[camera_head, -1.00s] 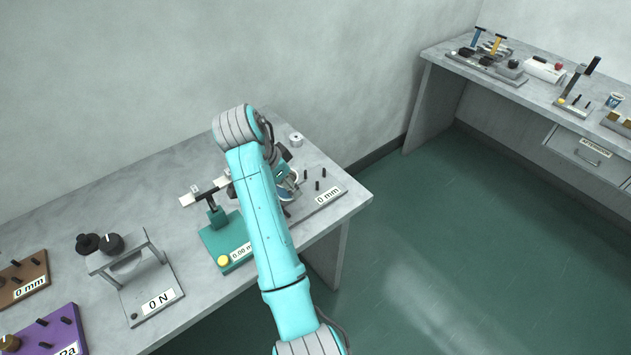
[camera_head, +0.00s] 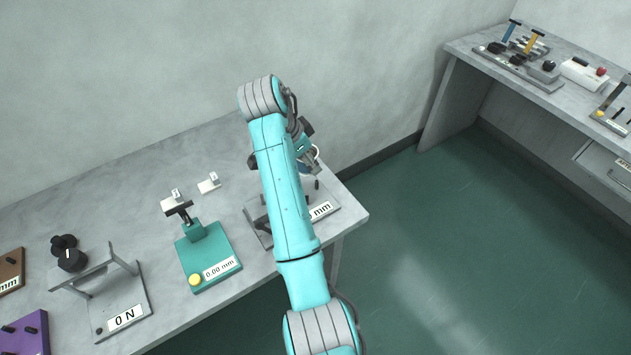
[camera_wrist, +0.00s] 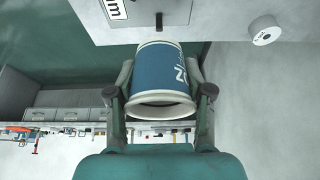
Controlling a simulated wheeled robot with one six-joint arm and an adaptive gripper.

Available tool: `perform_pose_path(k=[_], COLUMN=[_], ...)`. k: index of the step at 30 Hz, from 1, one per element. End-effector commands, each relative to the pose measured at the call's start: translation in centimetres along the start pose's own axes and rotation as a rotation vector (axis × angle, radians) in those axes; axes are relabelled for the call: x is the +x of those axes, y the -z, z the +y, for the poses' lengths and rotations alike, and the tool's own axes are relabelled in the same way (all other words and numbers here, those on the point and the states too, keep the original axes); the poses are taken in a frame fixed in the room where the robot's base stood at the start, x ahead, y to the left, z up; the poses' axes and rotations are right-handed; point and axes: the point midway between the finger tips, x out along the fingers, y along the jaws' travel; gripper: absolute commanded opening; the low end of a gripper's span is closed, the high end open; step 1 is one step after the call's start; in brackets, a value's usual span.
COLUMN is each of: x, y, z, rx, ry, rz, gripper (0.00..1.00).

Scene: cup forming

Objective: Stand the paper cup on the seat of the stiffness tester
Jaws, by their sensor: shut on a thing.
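The paper cup, blue and white with a pale rim, is in my gripper (camera_wrist: 162,92); the wrist view shows the cup (camera_wrist: 165,68) between the two fingers, its open rim towards the camera. The likely stiffness tester is the grey stand with a "0 N" label (camera_head: 125,318), at the left front of the bench.
A teal gauge (camera_head: 208,255) reading 0.00 mm stands between the tester and my arm. A grey "mm" device (camera_head: 322,212) is partly behind my arm. A second bench (camera_head: 455,60) stands at right.

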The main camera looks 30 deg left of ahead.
Motion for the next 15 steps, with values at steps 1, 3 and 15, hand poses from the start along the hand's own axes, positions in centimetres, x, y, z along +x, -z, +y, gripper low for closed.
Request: perform_pose_path(k=[1, 3, 15], x=[0.3, 1.0, 5.3], y=[-0.2, -0.5, -2.3], z=[0.0, 0.1, 0.0], rx=[-0.002, -0.002, -0.002], ry=[-0.002, -0.003, -0.002], rz=[-0.001, -0.001, -0.001], gripper=[0.33, 0.33, 0.33])
